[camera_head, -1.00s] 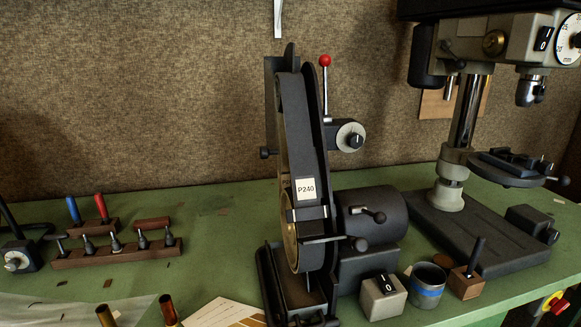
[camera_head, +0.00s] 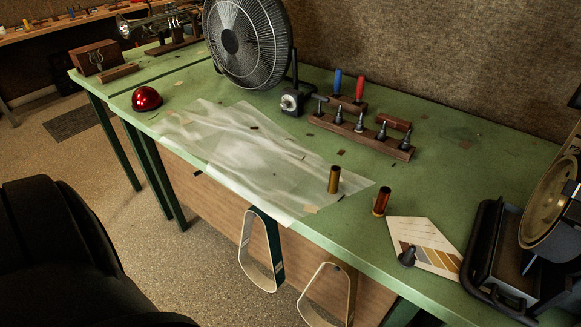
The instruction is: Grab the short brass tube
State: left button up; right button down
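A short brass tube (camera_head: 334,180) stands upright on the right end of the clear plastic sheet (camera_head: 236,150) on the green bench. A second, redder copper-brown tube (camera_head: 381,201) of similar size stands upright to its right, on the bench near the front edge. Neither of my grippers is in view.
A fan (camera_head: 247,42) and a red dome (camera_head: 146,98) stand to the left. A tool rack (camera_head: 362,137) sits behind the tubes. A card (camera_head: 424,245) and the belt grinder (camera_head: 549,205) are to the right. Sanding belts (camera_head: 259,250) hang below the front edge.

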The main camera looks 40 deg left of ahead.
aim_at(335, 169)
jog(key=u, duration=0.95)
